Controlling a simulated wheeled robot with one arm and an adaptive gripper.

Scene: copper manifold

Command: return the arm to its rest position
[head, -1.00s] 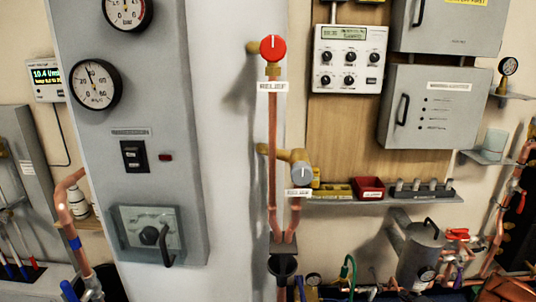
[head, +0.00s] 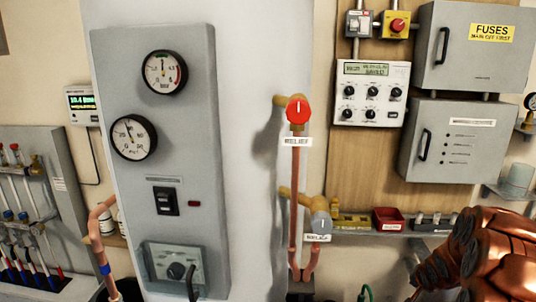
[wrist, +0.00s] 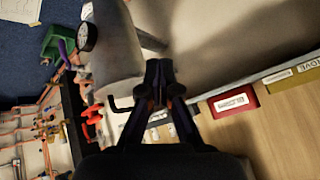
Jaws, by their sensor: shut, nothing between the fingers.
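My gripper (wrist: 158,68) shows in the wrist view as two dark fingers pointing up the picture, their tips together and nothing between them. Its tips overlap the right side of a grey cylindrical vessel (wrist: 116,55) in that view; I cannot tell how far apart they are. In the head view, copper-coloured links of my arm (head: 490,258) fill the lower right corner. My gripper cannot be made out there.
A red bin (wrist: 234,102) and a shelf edge lie right of my gripper in the wrist view. Red-handled pipework (wrist: 92,122) lies to its left. In the head view, a red relief knob (head: 298,110) and grey knob (head: 320,231) stick out from the wall pipes.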

